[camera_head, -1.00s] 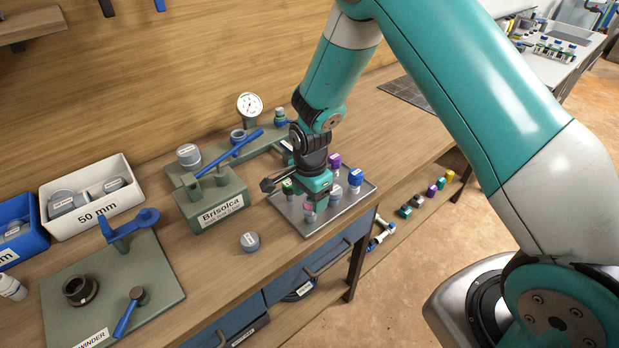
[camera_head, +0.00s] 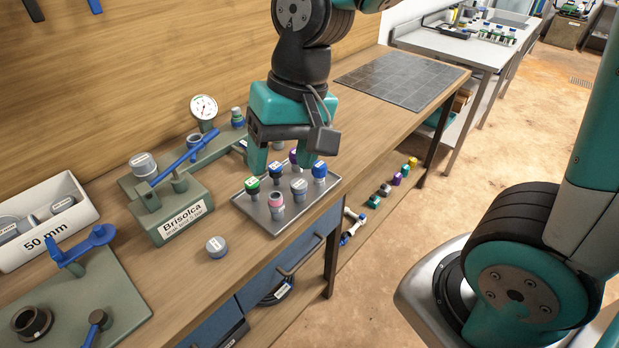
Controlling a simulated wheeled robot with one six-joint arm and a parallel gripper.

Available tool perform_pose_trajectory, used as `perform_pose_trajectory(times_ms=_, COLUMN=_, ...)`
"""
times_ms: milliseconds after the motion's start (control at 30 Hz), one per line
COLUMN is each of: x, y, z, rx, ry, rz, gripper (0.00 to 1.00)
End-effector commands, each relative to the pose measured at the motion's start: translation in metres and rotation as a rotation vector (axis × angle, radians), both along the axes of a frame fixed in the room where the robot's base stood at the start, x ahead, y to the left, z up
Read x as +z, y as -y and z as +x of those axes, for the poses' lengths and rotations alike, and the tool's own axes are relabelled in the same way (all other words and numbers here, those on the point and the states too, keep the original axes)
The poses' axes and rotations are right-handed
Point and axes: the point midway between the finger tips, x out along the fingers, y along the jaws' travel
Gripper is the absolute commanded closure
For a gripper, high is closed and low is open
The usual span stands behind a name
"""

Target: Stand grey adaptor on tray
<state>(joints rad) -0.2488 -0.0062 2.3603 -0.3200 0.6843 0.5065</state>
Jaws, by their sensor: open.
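The metal tray (camera_head: 262,222) lies at the right part of the bench with several small capped fittings upright on it. Among them are a grey fitting with a pale top (camera_head: 299,190), a pink-topped fitting (camera_head: 276,207), a green-topped one (camera_head: 252,187) and a blue-topped one (camera_head: 319,172). Another grey fitting (camera_head: 216,247) stands alone on the bench, left of the tray. I cannot tell which grey piece is the adaptor. My gripper (camera_head: 282,163) is open above the back of the tray, its fingers pointing down and apart. It partly hides the fittings behind.
A green Brisolca test block (camera_head: 180,215) with a blue lever and a gauge (camera_head: 203,107) stand left and behind. A white 50 mm bin (camera_head: 48,238) is far left. A dark mat (camera_head: 400,78) lies right. The bench's front edge is close to the tray.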

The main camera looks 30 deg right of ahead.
Motion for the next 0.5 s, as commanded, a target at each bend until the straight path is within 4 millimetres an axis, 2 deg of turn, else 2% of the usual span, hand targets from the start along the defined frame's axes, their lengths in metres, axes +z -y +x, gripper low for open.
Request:
perform_pose_trajectory(times_ms=33, x=0.012, y=-0.002, z=-0.024, rx=0.145, ry=0.045, rz=0.027, gripper=0.36)
perform_pose_trajectory(times_ms=100, x=0.020, y=-0.005, z=-0.052, rx=0.328, ry=0.097, rz=0.055, gripper=0.36)
perform_pose_trajectory(times_ms=200, x=0.026, y=-0.007, z=-0.079, rx=0.514, ry=0.154, rz=0.083, gripper=0.36)
perform_pose_trajectory(times_ms=300, x=0.029, y=-0.009, z=-0.093, rx=0.610, ry=0.183, rz=0.096, gripper=0.36)
perform_pose_trajectory(times_ms=500, x=0.029, y=-0.009, z=-0.096, rx=0.635, ry=0.189, rz=0.100, gripper=0.36)
